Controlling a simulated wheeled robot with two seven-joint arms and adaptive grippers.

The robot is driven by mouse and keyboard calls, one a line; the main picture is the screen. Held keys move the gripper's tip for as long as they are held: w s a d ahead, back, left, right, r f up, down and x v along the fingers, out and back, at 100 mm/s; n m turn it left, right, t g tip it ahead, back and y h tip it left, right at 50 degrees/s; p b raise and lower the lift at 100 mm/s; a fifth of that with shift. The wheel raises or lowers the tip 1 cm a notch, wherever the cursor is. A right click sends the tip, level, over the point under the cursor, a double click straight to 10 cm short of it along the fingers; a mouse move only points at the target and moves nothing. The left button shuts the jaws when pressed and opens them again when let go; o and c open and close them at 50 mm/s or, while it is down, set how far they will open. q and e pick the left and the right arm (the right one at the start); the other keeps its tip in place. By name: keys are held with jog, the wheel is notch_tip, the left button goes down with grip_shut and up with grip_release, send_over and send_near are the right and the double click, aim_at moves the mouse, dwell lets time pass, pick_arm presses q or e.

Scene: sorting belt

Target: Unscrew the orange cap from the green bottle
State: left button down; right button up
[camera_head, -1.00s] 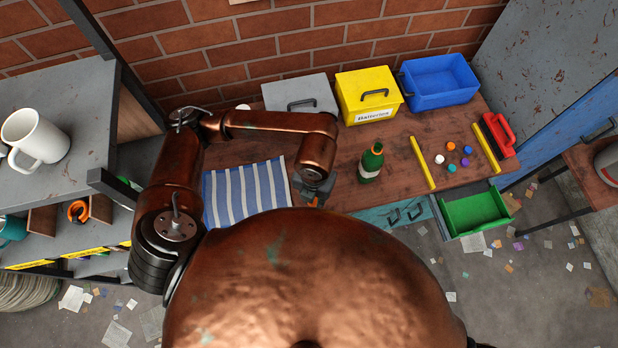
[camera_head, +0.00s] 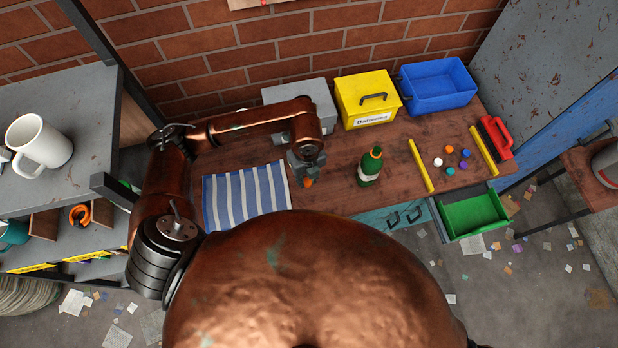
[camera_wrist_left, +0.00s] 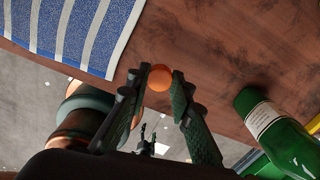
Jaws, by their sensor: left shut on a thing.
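The green bottle (camera_head: 369,168) with a pale label stands upright on the brown workbench. My right gripper is not in view.
A striped cloth (camera_head: 245,197) lies left of the gripper. A grey box (camera_head: 318,94), yellow box (camera_head: 366,88) and blue bin (camera_head: 437,84) line the back. Yellow bars (camera_head: 420,166) flank several small coloured pieces. A green drawer (camera_head: 474,214) juts out in front.

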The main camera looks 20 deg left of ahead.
aim_at(307, 178)
pick_arm(q)
jog(key=w+f, duration=0.1)
jog(key=f, duration=0.1)
jog(key=w+a+f, duration=0.1)
jog(key=w+f, duration=0.1)
jog(key=shift+a+f, duration=0.1)
jog(key=shift+f, duration=0.05)
jog(key=shift+w+f, duration=0.15)
jog(key=shift+f, duration=0.75)
jog(key=shift+w+f, duration=0.15)
jog(key=shift+f, duration=0.75)
jog(key=shift+f, duration=0.1)
jog(key=shift+a+f, duration=0.1)
jog(key=shift+f, duration=0.05)
jog(key=c, duration=1.7)
grip_release()
jog(key=shift+c, duration=0.2)
notch_tip(307, 178, up, 12)
jog(key=shift+r, duration=0.25)
jog(key=shift+r, duration=0.15)
